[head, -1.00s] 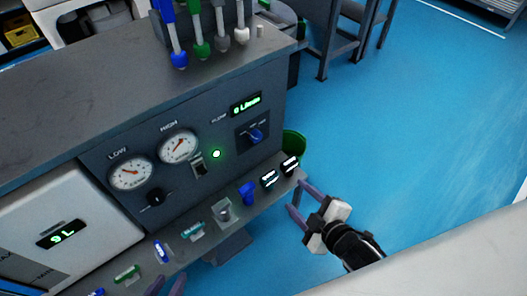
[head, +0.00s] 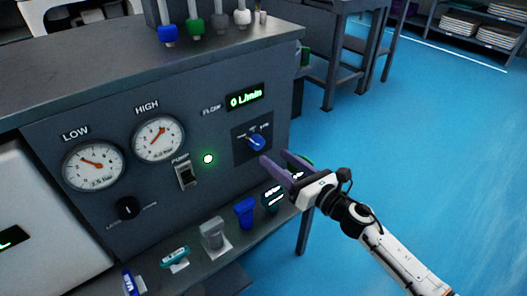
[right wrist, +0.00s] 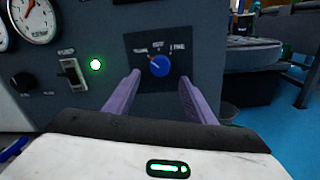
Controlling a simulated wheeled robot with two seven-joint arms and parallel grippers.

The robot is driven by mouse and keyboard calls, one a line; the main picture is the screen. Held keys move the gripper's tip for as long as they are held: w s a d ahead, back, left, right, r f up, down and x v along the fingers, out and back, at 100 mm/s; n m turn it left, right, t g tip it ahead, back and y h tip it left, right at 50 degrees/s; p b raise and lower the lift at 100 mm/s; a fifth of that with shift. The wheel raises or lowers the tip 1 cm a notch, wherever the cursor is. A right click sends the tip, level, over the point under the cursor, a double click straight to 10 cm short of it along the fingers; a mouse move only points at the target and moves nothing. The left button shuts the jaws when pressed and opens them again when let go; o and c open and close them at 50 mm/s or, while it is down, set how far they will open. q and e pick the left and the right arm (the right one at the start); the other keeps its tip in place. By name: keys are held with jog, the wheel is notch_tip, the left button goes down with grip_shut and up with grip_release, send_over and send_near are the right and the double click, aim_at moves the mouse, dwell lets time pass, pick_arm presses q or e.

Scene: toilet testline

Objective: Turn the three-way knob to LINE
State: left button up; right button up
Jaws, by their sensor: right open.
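The three-way knob (head: 257,143) is blue and sits on a dark square plate at the right of the grey panel, below the flow display. In the right wrist view the knob (right wrist: 159,66) shows between labels, with LINE at upper right. Its pointer appears to face up and left, away from LINE. My right gripper (head: 273,157) is open, its purple fingers pointing at the panel just below and right of the knob. In the right wrist view the gripper (right wrist: 159,77) has its fingers either side of the knob, apparently short of it. My left gripper is out of view.
The pump switch (head: 186,175), a lit green lamp (head: 208,159) and two gauges (head: 158,138) are left of the knob. A shelf below holds a blue item (head: 245,212) and several other small things. Blue floor at the right is clear.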

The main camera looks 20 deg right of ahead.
aim_at(260, 146)
jog(key=x, duration=0.6)
jog(key=shift+w+a+b, duration=0.15)
jog(key=shift+w+b, duration=0.15)
jog(key=shift+b, duration=0.05)
jog(key=c, duration=1)
